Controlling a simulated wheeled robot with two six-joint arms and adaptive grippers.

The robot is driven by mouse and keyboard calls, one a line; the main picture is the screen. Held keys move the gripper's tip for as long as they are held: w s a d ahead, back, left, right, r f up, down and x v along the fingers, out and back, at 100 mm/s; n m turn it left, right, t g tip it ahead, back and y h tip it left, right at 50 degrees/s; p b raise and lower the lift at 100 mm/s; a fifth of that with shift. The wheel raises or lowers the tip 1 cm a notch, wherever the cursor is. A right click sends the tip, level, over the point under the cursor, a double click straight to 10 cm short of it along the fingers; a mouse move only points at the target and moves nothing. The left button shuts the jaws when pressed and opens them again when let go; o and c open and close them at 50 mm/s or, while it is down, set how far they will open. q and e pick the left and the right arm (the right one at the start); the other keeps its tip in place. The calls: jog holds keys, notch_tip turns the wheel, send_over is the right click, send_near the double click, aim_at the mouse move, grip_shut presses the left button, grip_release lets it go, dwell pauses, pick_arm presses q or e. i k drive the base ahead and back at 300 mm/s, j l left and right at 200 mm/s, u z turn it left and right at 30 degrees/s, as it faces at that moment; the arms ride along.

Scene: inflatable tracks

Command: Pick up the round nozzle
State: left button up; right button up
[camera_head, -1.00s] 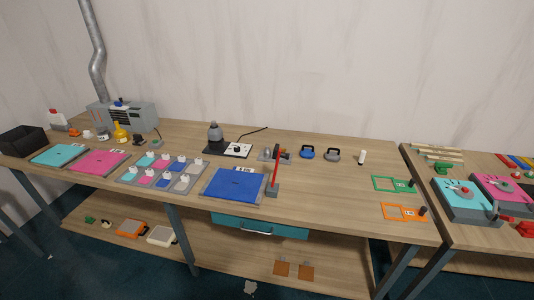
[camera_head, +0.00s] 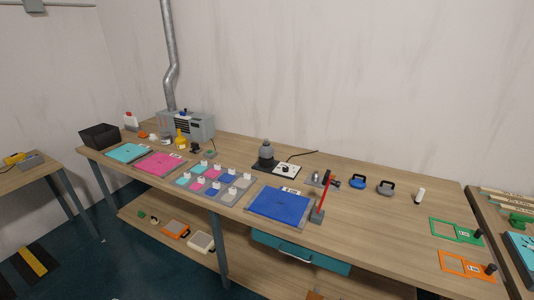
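I cannot pick out the round nozzle for certain; the small items on the long wooden table (camera_head: 350,220) are too small to tell apart. A small grey metallic piece (camera_head: 315,179) stands right of centre, beside a red-handled tool (camera_head: 318,203). A grey rounded device (camera_head: 266,150) stands on a black and white base left of it. Small dark pieces (camera_head: 194,148) and a yellow funnel-like item (camera_head: 181,140) stand at the back left. Neither of my grippers is in view.
A black bin (camera_head: 100,136) stands at the table's left end. Cyan (camera_head: 128,152), pink (camera_head: 159,164) and blue (camera_head: 280,206) mats lie along the front. Blue (camera_head: 358,182) and grey (camera_head: 385,188) handled tools stand at the back. Another table (camera_head: 22,172) is at far left.

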aim_at(315, 176)
jog(key=i+j+z, duration=0.25)
jog(key=i+j, duration=0.25)
jog(key=i+j+z, duration=0.15)
jog(key=j, duration=0.25)
jog(key=i+j+z, duration=0.15)
jog(key=i+j, duration=0.15)
jog(key=i+j+z, duration=0.1)
jog(key=j, duration=0.35)
jog(key=i+j+z, duration=0.15)
jog(key=i+j, duration=0.15)
jog(key=i+j+z, duration=0.15)
jog(key=j, duration=0.35)
